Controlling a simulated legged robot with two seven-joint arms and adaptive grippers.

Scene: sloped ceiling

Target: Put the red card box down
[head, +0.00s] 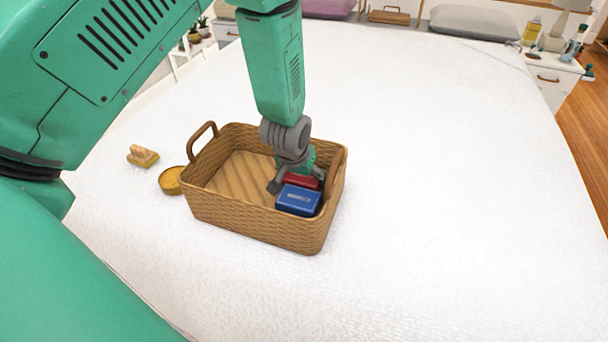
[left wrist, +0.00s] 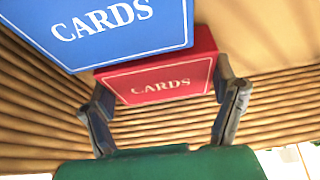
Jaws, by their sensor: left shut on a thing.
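The red card box (head: 301,181) is inside the wicker basket (head: 258,233), near its right end. It also shows in the left wrist view (left wrist: 163,75), with the word CARDS on it. My left gripper (head: 297,186) reaches down into the basket and is shut on the red card box, with a finger on each side of it in the left wrist view (left wrist: 165,112). A blue card box (head: 298,200) lies in the basket right beside the red one, on the near side. Whether the red box touches the basket floor is hidden. My right gripper is not in view.
The basket stands on a white bed (head: 440,180) with much free room to the right. Its two handles stand up at the ends. A round wooden dish (head: 171,181) and a wooden brush (head: 142,156) lie to its left. A nightstand (head: 553,75) is at the back right.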

